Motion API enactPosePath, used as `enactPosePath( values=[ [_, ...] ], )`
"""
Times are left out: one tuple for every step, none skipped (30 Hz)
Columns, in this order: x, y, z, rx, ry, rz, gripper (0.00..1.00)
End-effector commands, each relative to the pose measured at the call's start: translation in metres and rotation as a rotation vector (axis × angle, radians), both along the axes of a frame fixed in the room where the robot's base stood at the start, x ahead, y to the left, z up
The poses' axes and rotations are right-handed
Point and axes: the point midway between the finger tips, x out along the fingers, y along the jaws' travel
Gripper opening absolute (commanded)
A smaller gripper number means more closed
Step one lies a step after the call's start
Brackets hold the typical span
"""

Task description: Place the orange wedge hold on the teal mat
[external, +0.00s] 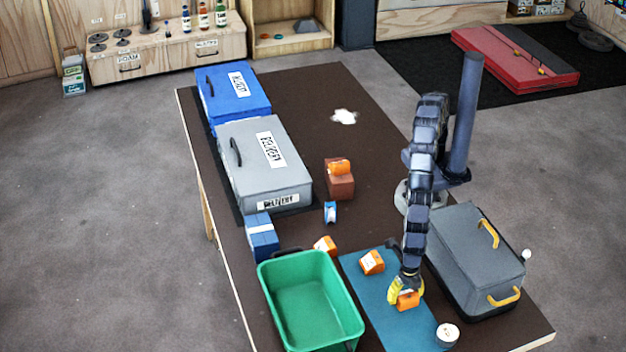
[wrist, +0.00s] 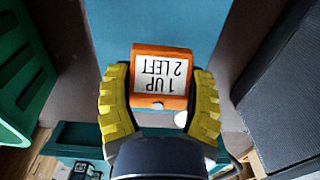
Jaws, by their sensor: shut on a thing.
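My gripper (external: 405,285) is shut on an orange wedge hold (external: 408,301) over the near right part of the teal mat (external: 395,327). I cannot tell whether the hold touches the mat. In the wrist view the yellow fingers (wrist: 160,82) clasp the hold (wrist: 142,104) from both sides. Its white label reads "1 UP 2 LEFT", and the teal mat (wrist: 150,20) shows behind it. Another orange hold (external: 372,261) lies on the mat's far part. A third orange hold (external: 325,244) lies on the table just beyond the green bin, and one more (external: 339,166) sits on a brown block.
The green bin (external: 310,298) stands left of the mat, and a dark grey case (external: 475,255) with yellow handles stands right. A white round thing (external: 447,334) is at the mat's near right corner. Grey (external: 265,165) and blue (external: 233,92) boxes stand far left.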

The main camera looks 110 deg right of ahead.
Motion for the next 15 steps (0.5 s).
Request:
enactPosePath(
  values=[
    [0.002,0.004,-0.005,0.001,0.0,0.001,0.24],
    [0.002,0.005,-0.006,0.0,0.001,0.001,0.24],
    [0.003,0.006,-0.008,0.0,0.002,0.001,0.24],
    [0.003,0.007,-0.01,0.0,0.002,0.0,0.24],
    [0.004,0.007,-0.01,0.0,0.002,0.0,0.24],
    [0.004,0.008,-0.012,0.0,0.002,0.0,0.24],
    [0.005,0.009,-0.013,-0.001,0.002,0.0,0.24],
    [0.006,0.01,-0.014,-0.001,0.002,-0.001,0.24],
    [0.007,0.011,-0.017,-0.001,0.001,-0.001,0.24],
    [0.007,0.011,-0.021,-0.002,0.002,-0.001,0.24],
    [0.007,0.011,-0.025,-0.002,0.001,0.0,0.24],
    [0.007,0.011,-0.031,-0.001,0.001,0.0,0.24],
    [0.006,0.012,-0.036,0.0,0.001,0.0,0.24],
    [0.006,0.012,-0.04,0.001,0.001,-0.001,0.24],
    [0.007,0.011,-0.044,0.0,0.001,-0.001,0.24]
  ],
)
